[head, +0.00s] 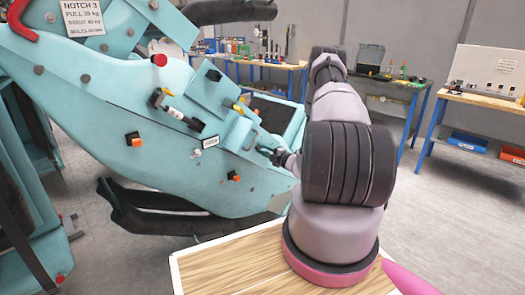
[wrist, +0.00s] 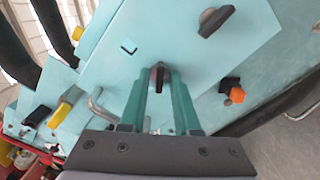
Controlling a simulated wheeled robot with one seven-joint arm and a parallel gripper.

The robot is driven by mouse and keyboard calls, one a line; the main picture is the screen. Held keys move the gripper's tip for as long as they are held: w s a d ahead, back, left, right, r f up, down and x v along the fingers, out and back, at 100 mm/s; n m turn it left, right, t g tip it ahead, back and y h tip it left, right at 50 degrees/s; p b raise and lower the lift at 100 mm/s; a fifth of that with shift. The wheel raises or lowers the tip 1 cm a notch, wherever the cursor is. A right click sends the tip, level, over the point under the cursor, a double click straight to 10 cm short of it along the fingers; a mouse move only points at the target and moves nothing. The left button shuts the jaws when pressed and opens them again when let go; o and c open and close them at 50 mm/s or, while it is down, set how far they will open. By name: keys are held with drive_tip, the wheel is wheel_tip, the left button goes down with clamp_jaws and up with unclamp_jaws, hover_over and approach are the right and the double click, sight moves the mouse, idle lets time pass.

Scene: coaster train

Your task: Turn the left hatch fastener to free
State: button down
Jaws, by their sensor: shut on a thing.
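My gripper (wrist: 158,88) is shut on a dark fastener (wrist: 158,70) on a flat light-blue hatch panel (wrist: 180,45). The fastener's grip stands roughly upright in the wrist view, between the teal fingertips; its lower part is hidden by them. A second dark fastener (wrist: 216,20) sits apart, up and right on the same panel, its grip slanted. In the head view my gripper (head: 270,154) reaches the right part of the light-blue coaster car (head: 120,100); the held fastener is too small to tell there.
A bent metal handle (wrist: 100,105) is close left of the fingers, with a yellow handle (wrist: 66,106) beyond it. An orange knob (wrist: 236,94) is to the right. In the head view, a wooden tabletop (head: 225,265) lies below my arm, and workbenches (head: 480,98) stand behind.

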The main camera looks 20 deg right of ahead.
drive_tip(key=n, duration=1)
drive_tip(key=shift+n, duration=0.4)
idle(0.4)
drive_tip(key=c, duration=0.9)
unclamp_jaws()
drive_tip(key=shift+c, duration=0.2)
drive_tip(key=shift+s, duration=0.1)
drive_tip(key=v, duration=1)
drive_tip(key=shift+s, duration=0.3)
drive_tip(key=shift+d, duration=0.1)
drive_tip(key=shift+r, duration=0.1)
